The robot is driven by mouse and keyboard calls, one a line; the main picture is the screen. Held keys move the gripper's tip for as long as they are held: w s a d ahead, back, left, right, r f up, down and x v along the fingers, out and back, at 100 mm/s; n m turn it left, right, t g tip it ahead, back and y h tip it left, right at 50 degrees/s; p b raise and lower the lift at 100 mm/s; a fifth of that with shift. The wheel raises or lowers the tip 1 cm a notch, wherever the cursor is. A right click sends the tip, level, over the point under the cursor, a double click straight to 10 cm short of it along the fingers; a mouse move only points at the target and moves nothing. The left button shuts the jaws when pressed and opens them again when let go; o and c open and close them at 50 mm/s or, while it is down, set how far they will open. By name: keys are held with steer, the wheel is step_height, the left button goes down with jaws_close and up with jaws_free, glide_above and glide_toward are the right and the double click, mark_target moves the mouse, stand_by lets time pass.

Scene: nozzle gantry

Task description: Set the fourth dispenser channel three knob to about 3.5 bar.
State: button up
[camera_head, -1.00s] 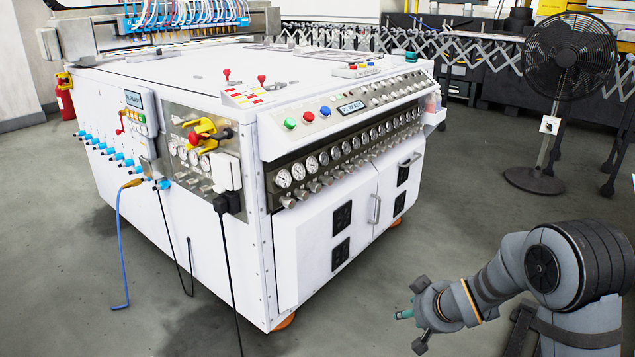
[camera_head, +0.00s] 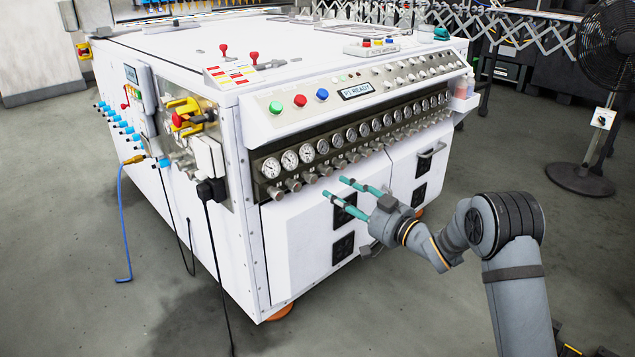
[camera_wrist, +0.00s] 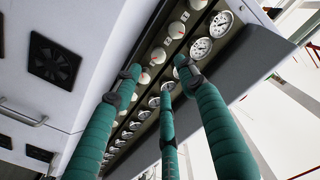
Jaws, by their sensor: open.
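A row of round white gauges (camera_head: 322,146) runs along the dark strip on the front of the white machine, with a row of small knobs (camera_head: 325,170) below it. In the wrist view, the pale knobs (camera_wrist: 177,30) show red marks, beside the gauges (camera_wrist: 200,47). Labels and needle readings are too small to read, so I cannot tell which is channel three of the fourth dispenser. My gripper (camera_head: 334,187), with teal fingers, is open and empty below the knob row, in front of the upper black vent. In the wrist view its fingers (camera_wrist: 160,78) cover part of the row.
Coloured buttons (camera_head: 300,101) and a lit display (camera_head: 357,89) sit above the gauges. Cabinet doors with black vents (camera_head: 342,248) and a handle (camera_head: 430,150) lie below. A pedestal fan (camera_head: 606,60) stands at the right. The grey floor before the machine is open.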

mark_target(314, 179)
steer(key=b+x, duration=0.2)
steer(key=x, duration=0.6)
steer(key=shift+w+a, duration=0.25)
steer(key=shift+w, duration=0.1)
steer(key=shift+c, duration=0.2)
jaws_close()
